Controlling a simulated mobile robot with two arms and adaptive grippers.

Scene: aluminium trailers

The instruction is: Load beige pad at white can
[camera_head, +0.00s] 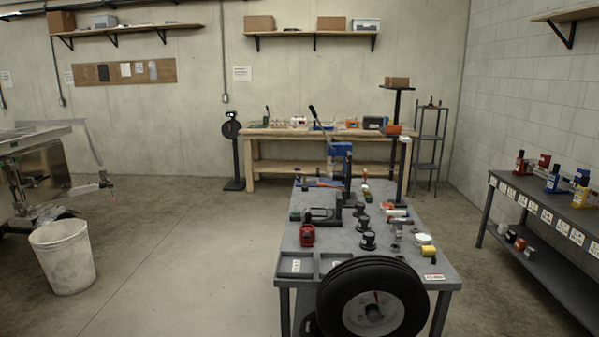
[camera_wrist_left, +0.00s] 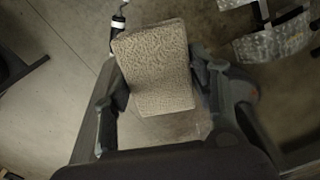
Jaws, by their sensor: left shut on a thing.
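A beige, rough-textured pad (camera_wrist_left: 155,65) fills the middle of the left wrist view. My left gripper (camera_wrist_left: 158,82) is shut on it, with one finger along each side edge. The floor shows beyond the pad. A large white can (camera_head: 62,258), open at the top and scuffed, stands on the floor at the left of the head view. A much smaller white round can (camera_head: 423,239) lies near the right edge of the grey table; the frames do not show which one is meant. Neither gripper shows in the head view, and my right gripper is in no view.
The grey table (camera_head: 345,262) carries a tire (camera_head: 373,303) at its front, a red jack (camera_head: 307,235), and several dark parts. A metal trailer (camera_head: 35,165) stands at far left. A shelf bench (camera_head: 545,205) runs along the right.

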